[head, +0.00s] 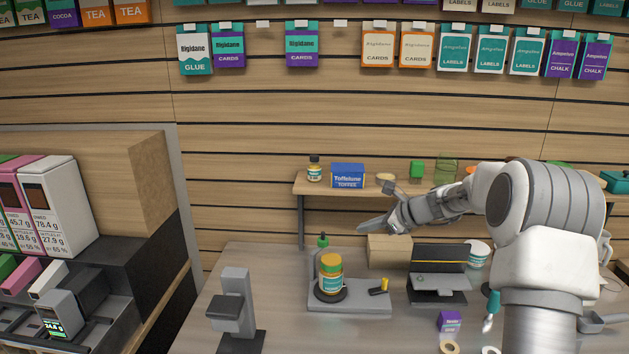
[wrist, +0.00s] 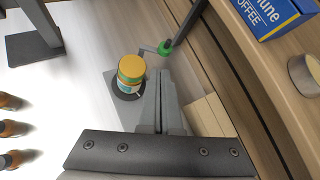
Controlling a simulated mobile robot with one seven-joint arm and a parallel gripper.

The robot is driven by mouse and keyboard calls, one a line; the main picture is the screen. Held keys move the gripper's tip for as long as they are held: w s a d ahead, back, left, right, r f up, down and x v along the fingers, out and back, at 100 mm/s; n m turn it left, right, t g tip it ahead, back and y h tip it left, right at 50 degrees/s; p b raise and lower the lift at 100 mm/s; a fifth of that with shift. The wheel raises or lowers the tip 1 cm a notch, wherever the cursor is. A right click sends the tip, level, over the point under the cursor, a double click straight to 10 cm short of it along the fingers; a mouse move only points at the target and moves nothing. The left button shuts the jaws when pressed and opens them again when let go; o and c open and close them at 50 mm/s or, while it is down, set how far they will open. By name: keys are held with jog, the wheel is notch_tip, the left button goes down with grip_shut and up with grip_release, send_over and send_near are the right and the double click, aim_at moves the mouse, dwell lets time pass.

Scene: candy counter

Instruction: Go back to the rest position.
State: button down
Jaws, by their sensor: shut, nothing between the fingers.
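My gripper (head: 374,227) is shut and empty, reaching left over the counter from my arm on the right. Its closed fingers also show in the wrist view (wrist: 159,100). Below and left of it in the head view, a jar with a yellow lid (head: 330,274) stands upright on a round dark disc on a grey platform (head: 350,308). The jar also shows in the wrist view (wrist: 131,72), apart from the fingers. A green-topped thing (head: 322,241) stands behind the jar.
A grey stand (head: 235,301) is at front left. A black-and-grey device (head: 438,275) and a purple box (head: 449,321) are to the right. Counter space at front centre is clear.

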jog(key=s+a+r+n+g+h, duration=0.1)
jog(key=s+a+r+n, duration=0.2)
jog(key=s, duration=0.4)
jog(key=s+a+r+n+g+h, duration=0.1)
jog(key=s+a+r+n+h, duration=0.1)
jog(key=s+r+n, duration=0.35)
jog(key=s+a+r+n+g+h, duration=0.15)
jog(key=s+n, duration=0.35)
jog(key=s, duration=0.5)
jog(key=s+d+n+h, duration=0.1)
jog(key=s+n, duration=0.4)
jog(key=s, duration=0.5)
jog(key=s+d+f+n+t+h, duration=0.1)
jog(key=s+n, duration=0.4)
jog(key=s, duration=0.6)
jog(key=shift+d+f+h, duration=0.25)
jog(key=shift+d+h, duration=0.1)
jog(key=shift+h, duration=0.2)
